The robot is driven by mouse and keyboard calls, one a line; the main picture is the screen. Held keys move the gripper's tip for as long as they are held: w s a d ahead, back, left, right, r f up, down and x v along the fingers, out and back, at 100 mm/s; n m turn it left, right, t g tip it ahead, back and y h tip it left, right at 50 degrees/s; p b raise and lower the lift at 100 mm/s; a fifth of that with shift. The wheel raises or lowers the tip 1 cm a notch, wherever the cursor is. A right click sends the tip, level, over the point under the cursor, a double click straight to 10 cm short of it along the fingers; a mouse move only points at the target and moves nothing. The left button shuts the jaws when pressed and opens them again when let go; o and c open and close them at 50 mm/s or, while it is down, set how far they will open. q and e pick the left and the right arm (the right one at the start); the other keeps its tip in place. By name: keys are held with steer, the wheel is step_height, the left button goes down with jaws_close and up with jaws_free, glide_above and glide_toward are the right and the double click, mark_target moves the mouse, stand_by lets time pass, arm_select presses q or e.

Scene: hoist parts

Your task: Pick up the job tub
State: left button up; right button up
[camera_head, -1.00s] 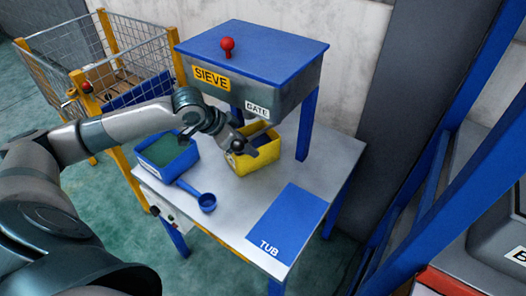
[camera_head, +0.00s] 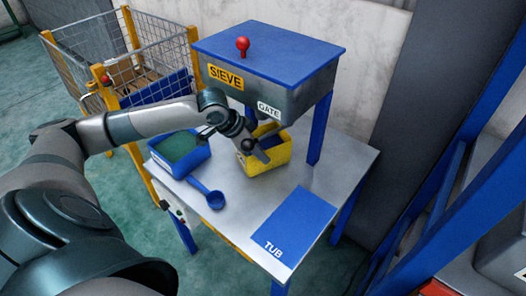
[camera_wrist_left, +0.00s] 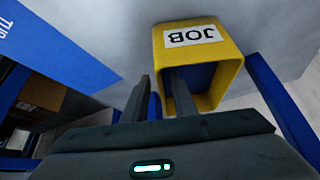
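The yellow job tub (camera_head: 270,160) stands on the table under the sieve, near its gate label. In the left wrist view the tub (camera_wrist_left: 232,75) shows its JOB label and its open top with a dark blue inside. My left gripper (camera_head: 259,153) is at the tub's near left side. In the left wrist view its two fingers (camera_wrist_left: 161,85) are apart. One finger overlaps the tub's opening and the other is outside its side wall. I cannot tell whether either touches the tub. My right gripper is not in view.
The sieve (camera_head: 270,80) stands over the tub on blue legs. A blue bin (camera_head: 163,163) with green contents and a blue scoop (camera_head: 214,199) lie left of the tub. A flat blue TUB mat (camera_head: 295,222) is bare at the front right. A wire cage (camera_head: 80,65) stands behind left.

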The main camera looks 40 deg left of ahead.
mark_target(268, 169)
arm_select(q)
steer(key=shift+x, duration=2.55)
steer(key=shift+w+d+r, duration=0.1)
jaws_close()
steer(key=shift+w+r, duration=0.1)
